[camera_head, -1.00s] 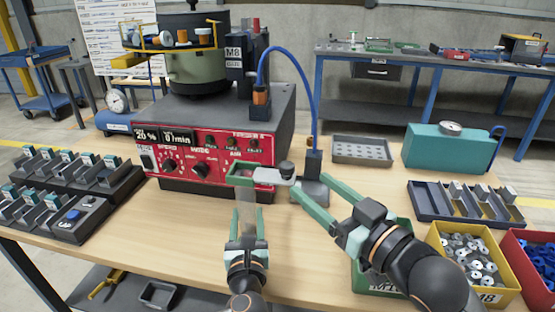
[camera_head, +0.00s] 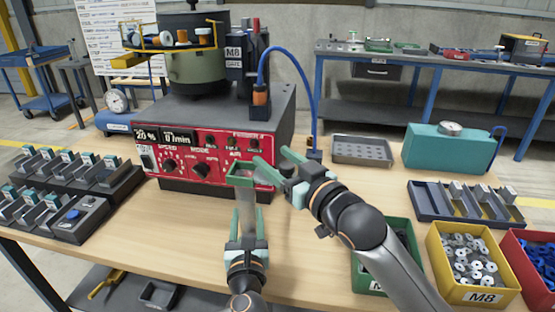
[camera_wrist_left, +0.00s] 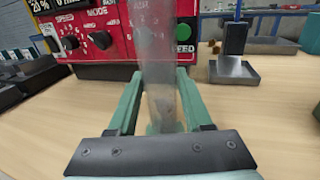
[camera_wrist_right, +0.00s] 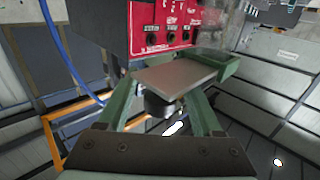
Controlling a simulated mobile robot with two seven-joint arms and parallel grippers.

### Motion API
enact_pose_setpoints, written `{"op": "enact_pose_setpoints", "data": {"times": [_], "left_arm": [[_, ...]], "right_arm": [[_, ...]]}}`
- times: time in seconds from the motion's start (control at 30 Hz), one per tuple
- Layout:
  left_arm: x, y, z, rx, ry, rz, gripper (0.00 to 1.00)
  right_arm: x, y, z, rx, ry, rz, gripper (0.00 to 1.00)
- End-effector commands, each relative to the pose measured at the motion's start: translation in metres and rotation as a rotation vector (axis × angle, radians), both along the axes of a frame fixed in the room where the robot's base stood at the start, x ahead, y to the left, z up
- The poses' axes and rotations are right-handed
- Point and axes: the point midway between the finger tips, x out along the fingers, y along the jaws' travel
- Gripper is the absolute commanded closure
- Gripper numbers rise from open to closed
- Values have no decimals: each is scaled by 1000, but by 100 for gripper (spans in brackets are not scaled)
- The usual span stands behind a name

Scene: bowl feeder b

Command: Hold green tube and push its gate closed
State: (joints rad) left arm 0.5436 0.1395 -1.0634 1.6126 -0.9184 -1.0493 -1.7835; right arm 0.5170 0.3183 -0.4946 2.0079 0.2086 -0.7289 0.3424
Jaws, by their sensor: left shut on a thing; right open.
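A clear tube (camera_head: 247,212) with a green collar (camera_head: 241,180) stands upright above the table, in front of the red control panel. My left gripper (camera_head: 248,240) is shut on the lower part of the tube, which also shows in the left wrist view (camera_wrist_left: 160,85). A flat grey gate plate (camera_wrist_right: 175,76) sticks out sideways from the collar in the right wrist view, with a dark knob (camera_wrist_right: 158,104) on it. My right gripper (camera_head: 276,160) is open, its fingers spread on both sides of the knob end. In the head view its fingers hide the gate.
The feeder's red control panel (camera_head: 205,155) stands close behind the grippers. A blue hose (camera_head: 312,90) rises behind the right gripper. A green bin (camera_head: 400,235) and a yellow bin (camera_head: 465,262) stand at right.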

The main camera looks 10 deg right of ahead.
Motion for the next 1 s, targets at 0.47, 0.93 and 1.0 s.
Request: {"op": "enact_pose_setpoints", "data": {"times": [0.47, 0.93, 1.0], "left_arm": [[0, 0, -1, 1, 1, 0, 100], [0, 0, -1, 1, 1, 0, 100], [0, 0, -1, 1, 1, 1, 100]], "right_arm": [[0, 0, 0, 0, -1, 0, 64], [0, 0, 0, 0, -1, 0, 100], [0, 0, 0, 0, -1, 0, 100]]}}
